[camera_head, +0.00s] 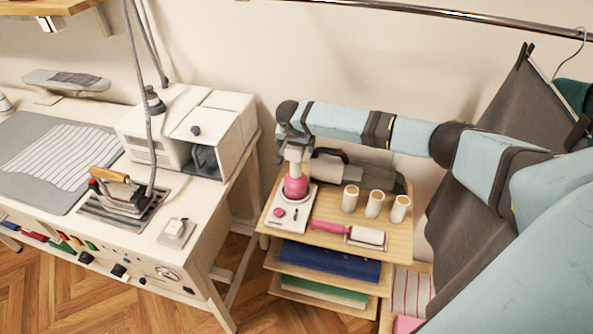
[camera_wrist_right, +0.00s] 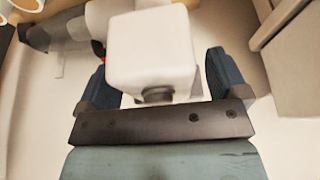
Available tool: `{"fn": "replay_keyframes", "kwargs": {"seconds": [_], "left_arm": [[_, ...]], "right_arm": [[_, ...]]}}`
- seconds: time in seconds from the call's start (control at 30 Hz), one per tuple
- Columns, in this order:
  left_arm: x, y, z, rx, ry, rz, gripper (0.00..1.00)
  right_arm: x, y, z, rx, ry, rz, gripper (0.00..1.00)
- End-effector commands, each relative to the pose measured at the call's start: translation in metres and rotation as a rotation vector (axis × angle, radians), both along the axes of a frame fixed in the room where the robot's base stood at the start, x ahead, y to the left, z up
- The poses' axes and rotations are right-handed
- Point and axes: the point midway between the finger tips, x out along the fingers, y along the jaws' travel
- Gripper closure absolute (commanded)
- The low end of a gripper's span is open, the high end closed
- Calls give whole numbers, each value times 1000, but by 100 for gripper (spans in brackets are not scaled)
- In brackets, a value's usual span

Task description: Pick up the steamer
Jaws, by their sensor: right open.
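The likely steamer, a pink and white upright device (camera_head: 295,187), stands on a white base (camera_head: 285,212) at the left of the small wooden shelf top. Its white block-shaped upper part (camera_wrist_right: 150,45) fills the middle of the right wrist view. My right gripper (camera_head: 294,148) is at this upper part, coming from above and behind. In the wrist view its two dark blue fingers (camera_wrist_right: 157,72) are open, one on each side of the white block, with gaps visible. The device's lower part is hidden in the wrist view. My left gripper is not in view.
Three white rolls (camera_head: 374,205), a pink-handled lint roller (camera_head: 366,236) and a grey appliance (camera_head: 342,172) share the shelf top (camera_head: 325,225). The worktable at left holds an iron (camera_head: 122,190) and a white machine (camera_head: 195,130). A dark garment (camera_head: 500,130) hangs at right.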

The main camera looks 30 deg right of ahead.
Motion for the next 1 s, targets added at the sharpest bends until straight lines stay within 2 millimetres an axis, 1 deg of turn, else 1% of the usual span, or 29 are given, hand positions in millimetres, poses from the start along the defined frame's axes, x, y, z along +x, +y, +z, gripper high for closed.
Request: {"fn": "replay_keyframes", "kwargs": {"seconds": [0.1,0.17,0.2,0.37,0.4,0.47,0.5,0.87,1.0], "left_arm": [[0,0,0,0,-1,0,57],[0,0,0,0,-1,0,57],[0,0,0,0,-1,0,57],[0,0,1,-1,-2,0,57],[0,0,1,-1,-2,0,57],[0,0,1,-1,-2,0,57],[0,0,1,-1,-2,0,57],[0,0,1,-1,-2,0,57],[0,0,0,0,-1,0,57]], "right_arm": [[0,0,0,0,0,0,8],[0,0,0,0,0,0,22],[0,0,0,0,0,0,31],[0,0,0,0,0,0,68],[0,0,0,0,0,0,77],[0,0,0,0,0,0,91],[0,0,0,0,0,0,100],[1,0,4,1,-4,-1,100],[1,0,12,1,-6,1,100]]}}
